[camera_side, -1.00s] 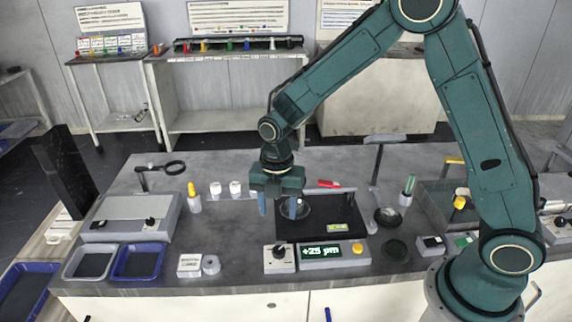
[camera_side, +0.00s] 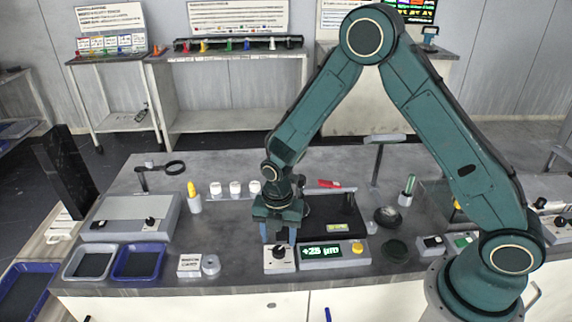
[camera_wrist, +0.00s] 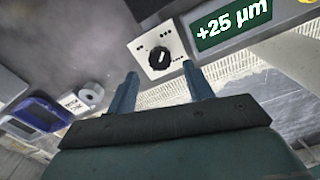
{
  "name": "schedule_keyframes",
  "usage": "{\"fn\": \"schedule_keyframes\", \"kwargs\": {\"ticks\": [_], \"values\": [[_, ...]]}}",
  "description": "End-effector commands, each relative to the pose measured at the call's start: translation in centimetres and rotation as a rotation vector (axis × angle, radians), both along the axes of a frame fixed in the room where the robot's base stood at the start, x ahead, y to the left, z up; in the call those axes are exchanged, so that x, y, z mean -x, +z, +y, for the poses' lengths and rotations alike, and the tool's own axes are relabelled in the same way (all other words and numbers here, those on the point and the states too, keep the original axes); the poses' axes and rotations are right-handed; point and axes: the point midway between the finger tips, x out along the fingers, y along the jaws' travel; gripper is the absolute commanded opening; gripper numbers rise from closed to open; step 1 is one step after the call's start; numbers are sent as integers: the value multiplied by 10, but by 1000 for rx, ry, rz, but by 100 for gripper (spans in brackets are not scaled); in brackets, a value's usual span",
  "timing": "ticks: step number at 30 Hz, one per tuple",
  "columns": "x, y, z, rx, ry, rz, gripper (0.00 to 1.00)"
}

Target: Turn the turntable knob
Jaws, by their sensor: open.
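The turntable knob (camera_side: 279,251) is a black dial on a small light-grey box (camera_side: 279,266) at the front of the bench. In the wrist view the knob (camera_wrist: 159,58) sits on its pale panel with dots around it, just beyond my fingertips. My gripper (camera_side: 278,236) hangs above and slightly behind the knob, jaws open and empty. In the wrist view my gripper (camera_wrist: 163,78) shows two blue fingers spread apart, with the knob ahead of the gap between them. I cannot tell whether a finger touches the knob.
A display (camera_side: 320,252) reading +25 µm, with a yellow button (camera_side: 357,248), stands right of the knob box. The black turntable base (camera_side: 335,216) is behind it. A labelled white block (camera_side: 189,265) and grey roll (camera_side: 211,264) lie left. A blue tray (camera_side: 138,262) is further left.

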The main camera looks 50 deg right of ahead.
Motion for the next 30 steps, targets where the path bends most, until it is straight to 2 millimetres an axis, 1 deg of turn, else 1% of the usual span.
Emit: {"fn": "schedule_keyframes", "kwargs": {"ticks": [1,6,12,16,24,26,30], "values": [[1,-8,0,1,0,4,52],[0,-27,0,0,0,2,52],[0,-41,0,0,0,1,52],[0,-44,0,0,0,-1,52],[0,-45,0,0,0,-1,52],[0,-45,0,0,0,-1,42],[0,-45,0,0,0,-1,14]]}}
